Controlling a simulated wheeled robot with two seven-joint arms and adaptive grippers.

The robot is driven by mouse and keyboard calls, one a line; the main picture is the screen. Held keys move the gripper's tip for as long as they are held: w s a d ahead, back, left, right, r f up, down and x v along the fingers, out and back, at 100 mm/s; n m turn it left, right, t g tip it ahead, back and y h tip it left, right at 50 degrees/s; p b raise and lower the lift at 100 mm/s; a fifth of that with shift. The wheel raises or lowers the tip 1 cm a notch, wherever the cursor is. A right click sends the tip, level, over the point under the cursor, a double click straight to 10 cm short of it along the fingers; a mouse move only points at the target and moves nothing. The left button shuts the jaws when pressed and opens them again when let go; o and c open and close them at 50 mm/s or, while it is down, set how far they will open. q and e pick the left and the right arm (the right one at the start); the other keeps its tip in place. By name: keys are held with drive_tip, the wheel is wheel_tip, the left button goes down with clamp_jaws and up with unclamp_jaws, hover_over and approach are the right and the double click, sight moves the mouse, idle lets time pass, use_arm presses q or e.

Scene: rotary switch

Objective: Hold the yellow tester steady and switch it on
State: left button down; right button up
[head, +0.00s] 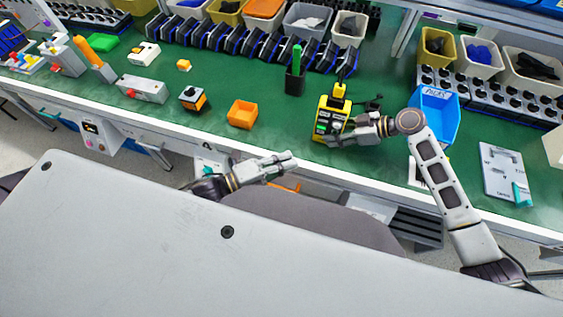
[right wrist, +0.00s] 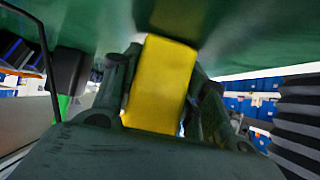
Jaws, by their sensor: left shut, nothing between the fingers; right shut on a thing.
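In the right wrist view the tester's plain yellow side (right wrist: 160,85) fills the space between the fingers (right wrist: 158,95). My left gripper (head: 288,162) is shut and empty, in front of the bench edge, to the left of and nearer than the tester. The state of the tester's switch is too small to tell.
A blue bin (head: 433,115) stands to the right. The bench front between orange box and tester is clear.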

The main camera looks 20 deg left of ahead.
idle(0.3)
idle(0.5)
drive_tip(key=o, duration=1.1)
drive_tip(key=shift+d+r, duration=0.1)
drive_tip(key=shift+v, duration=5.85)
drive_tip(key=shift+s, duration=0.1)
